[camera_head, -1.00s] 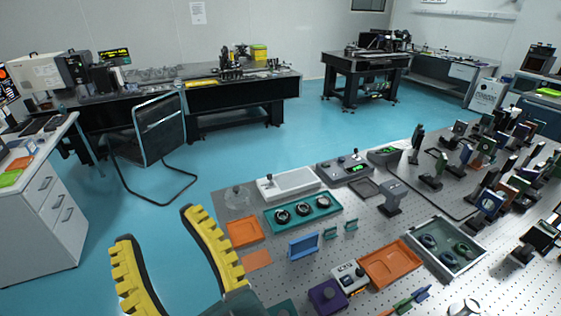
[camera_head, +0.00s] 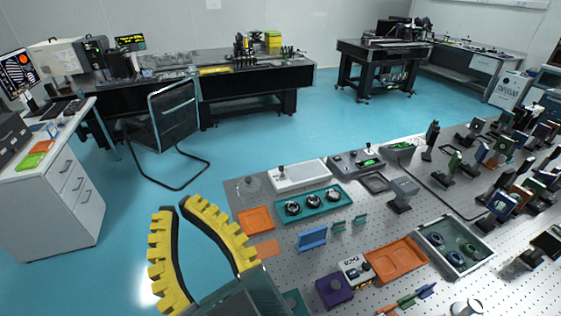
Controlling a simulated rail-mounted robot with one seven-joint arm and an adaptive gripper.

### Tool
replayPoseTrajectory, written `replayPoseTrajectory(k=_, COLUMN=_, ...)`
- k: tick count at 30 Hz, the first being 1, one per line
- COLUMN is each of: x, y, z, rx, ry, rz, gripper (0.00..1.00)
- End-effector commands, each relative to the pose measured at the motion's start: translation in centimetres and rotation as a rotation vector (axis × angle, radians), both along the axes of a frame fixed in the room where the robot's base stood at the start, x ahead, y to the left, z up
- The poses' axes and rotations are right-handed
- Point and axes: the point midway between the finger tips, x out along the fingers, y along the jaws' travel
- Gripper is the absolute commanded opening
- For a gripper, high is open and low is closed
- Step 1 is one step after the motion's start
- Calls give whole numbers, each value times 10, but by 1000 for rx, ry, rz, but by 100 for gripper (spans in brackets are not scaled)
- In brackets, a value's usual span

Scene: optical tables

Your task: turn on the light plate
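A white rectangular plate with a small dark knob on its left end, which looks like the light plate (camera_head: 303,175), lies flat at the far left of the perforated optical table. Its panel looks plain white; I cannot tell whether it is lit. My gripper (camera_head: 180,208), with two yellow ribbed fingers, is at the lower left. Its fingertips are together and nothing shows between them. It appears over the floor beside the table's left edge, left of and nearer than the plate, clear of it.
A clear domed object (camera_head: 248,190) stands left of the plate. A teal tray (camera_head: 318,199) with round dark parts lies in front, with an orange tray (camera_head: 256,219) at the left edge. A grey control box (camera_head: 356,163) is to the right. Many upright optic mounts crowd the table's right.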

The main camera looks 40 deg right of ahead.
Motion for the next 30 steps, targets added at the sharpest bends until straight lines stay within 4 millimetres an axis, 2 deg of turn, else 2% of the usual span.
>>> replayPoseTrajectory(k=1, x=0, y=0, z=34, rx=1, ry=-2, rz=0, gripper=0)
replayPoseTrajectory(k=12, x=-1, y=-1, z=219, rx=9, ry=-4, rz=2, gripper=0)
replayPoseTrajectory(k=16, x=-1, y=-1, z=276, rx=11, ry=-4, rz=3, gripper=0)
replayPoseTrajectory(k=18, x=-1, y=-1, z=293, rx=13, ry=-4, rz=3, gripper=0)
replayPoseTrajectory(k=20, x=-1, y=-1, z=299, rx=14, ry=-4, rz=3, gripper=0)
replayPoseTrajectory(k=30, x=0, y=-1, z=292, rx=15, ry=-1, rz=3, gripper=0)
